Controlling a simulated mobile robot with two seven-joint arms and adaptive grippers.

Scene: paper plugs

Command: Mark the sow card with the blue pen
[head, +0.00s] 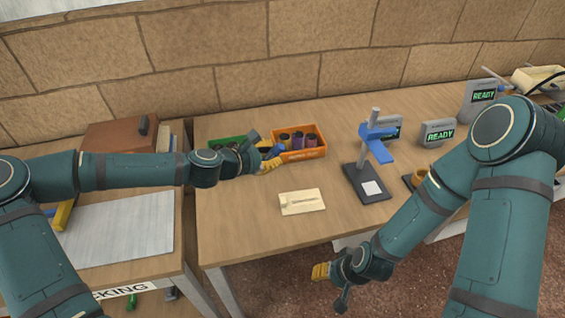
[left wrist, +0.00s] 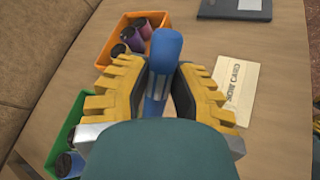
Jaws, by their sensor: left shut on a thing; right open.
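The sow card (head: 302,201) is a cream card with dark lettering, lying flat on the wooden table in the head view. It also shows to the right of the fingers in the left wrist view (left wrist: 236,88). My left gripper (head: 271,158) is shut on the blue pen (left wrist: 165,55), whose thick blue end sticks out beyond the yellow fingers. The gripper is above the table, behind and left of the card, close to the orange bin. My right gripper (head: 320,272) hangs in front of the table edge, open and empty.
An orange bin (head: 303,155) and a green bin (left wrist: 50,160) with dark-capped items stand behind the card. A blue-armed stand (head: 378,150) with a dark base is to its right. Grey READY displays (head: 438,133) stand further right. The table around the card is clear.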

